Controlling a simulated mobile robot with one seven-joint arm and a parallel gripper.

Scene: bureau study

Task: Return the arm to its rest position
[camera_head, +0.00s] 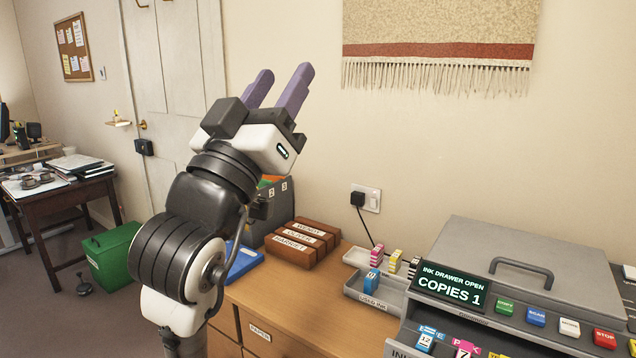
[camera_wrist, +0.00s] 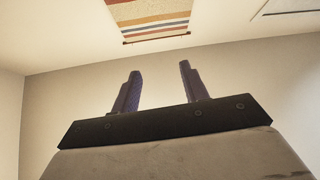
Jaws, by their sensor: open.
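My gripper (camera_head: 279,88) is raised above the wooden cabinet, with its two purple fingers pointing up and a little to the right. The fingers stand apart with nothing between them. In the wrist view my gripper (camera_wrist: 158,90) is also open and empty, with bare wall behind it. My arm is bent in the left-centre of the head view and hides part of the door and the cabinet's left end.
A grey printer (camera_head: 545,265) with its ink drawer open stands on the cabinet (camera_head: 290,290) at right. A grey ink tray (camera_head: 365,292), brown labelled boxes (camera_head: 300,243) and a blue tray (camera_head: 243,262) lie nearby. A green bin (camera_head: 112,255) stands on the floor left.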

